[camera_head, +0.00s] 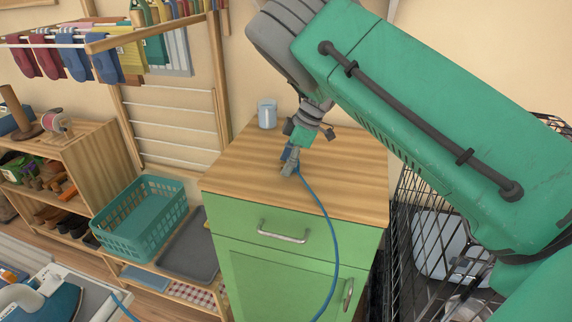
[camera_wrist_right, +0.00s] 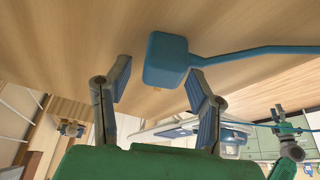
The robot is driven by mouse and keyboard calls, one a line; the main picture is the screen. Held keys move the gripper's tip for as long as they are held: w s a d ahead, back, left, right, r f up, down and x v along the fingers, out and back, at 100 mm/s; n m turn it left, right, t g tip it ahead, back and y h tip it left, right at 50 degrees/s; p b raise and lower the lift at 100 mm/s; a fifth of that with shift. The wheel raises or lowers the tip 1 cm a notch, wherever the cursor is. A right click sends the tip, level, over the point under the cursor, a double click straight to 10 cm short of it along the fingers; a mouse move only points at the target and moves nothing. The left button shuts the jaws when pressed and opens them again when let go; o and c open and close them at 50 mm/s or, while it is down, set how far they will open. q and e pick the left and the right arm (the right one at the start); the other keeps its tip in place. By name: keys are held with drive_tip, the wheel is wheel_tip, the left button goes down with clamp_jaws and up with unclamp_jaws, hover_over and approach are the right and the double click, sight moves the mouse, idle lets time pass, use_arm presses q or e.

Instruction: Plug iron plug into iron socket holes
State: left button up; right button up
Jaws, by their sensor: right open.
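The blue iron plug (camera_wrist_right: 166,60) is a rounded block at the wooden cabinet top in the right wrist view, its cable leaving to the right. My right gripper (camera_wrist_right: 158,74) is open, its fingers on either side of the plug's near end; I cannot tell whether they touch it. In the head view my right gripper (camera_head: 290,160) is low over the cabinet top, near the end of the blue cable (camera_head: 327,222). The iron (camera_head: 30,303) lies at the lower left. I cannot make out any socket holes. What looks like my left gripper (camera_wrist_right: 284,126) is small in the right wrist view.
The green cabinet (camera_head: 262,265) has a wooden top (camera_head: 350,180) with a grey-blue cup (camera_head: 267,114) at its back. A black wire cage (camera_head: 425,235) stands right. A teal basket (camera_head: 140,225) and a shoe shelf (camera_head: 95,165) are left. A drying rack hangs above.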

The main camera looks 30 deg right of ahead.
drive_tip(key=shift+d, duration=0.1)
use_arm(q)
drive_tip(key=shift+r+p, duration=0.2)
drive_tip(key=shift+p, duration=0.35)
use_arm(e)
drive_tip(key=v, duration=1.3)
drive_tip(key=shift+s+r, duration=0.2)
drive_tip(key=shift+r, duration=0.05)
drive_tip(key=shift+f, duration=0.1)
